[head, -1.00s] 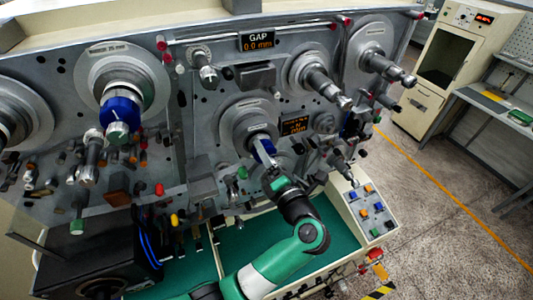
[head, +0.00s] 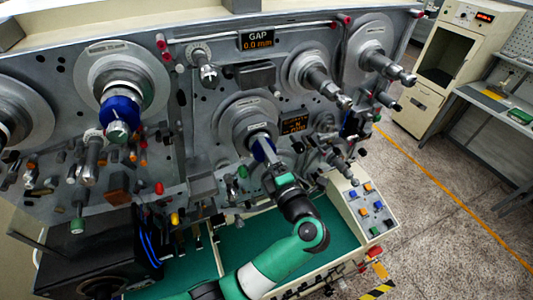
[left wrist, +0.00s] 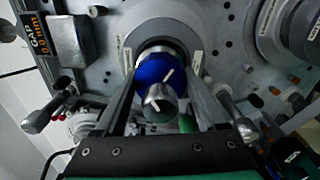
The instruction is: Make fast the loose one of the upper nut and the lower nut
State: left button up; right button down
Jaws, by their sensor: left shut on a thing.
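The upper nut (head: 121,112) is a blue ring on the big spindle at upper left in the head view, with a grey-green end cap in front of it. No gripper is near it. The lower nut (head: 262,148) is a blue ring on the middle spindle, partly hidden by my left gripper (head: 262,153). In the left wrist view this blue nut (left wrist: 153,69) lies between my two fingers, which are shut on it. My right gripper is not in view.
The GAP display (head: 257,41) reads 0.0 mm. Other spindles (head: 325,84) stick out to the right of the held nut. Several small knobs and levers crowd the panel's lower left. A button box (head: 370,215) stands at lower right, beside a green tray floor (head: 335,238).

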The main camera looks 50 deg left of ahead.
pick_arm(q)
jog(key=o, duration=1.3)
jog(key=b+v, duration=0.3)
jog(key=v, duration=0.8)
jog(key=shift+s+d+r, duration=0.1)
jog(key=shift+d, duration=0.2)
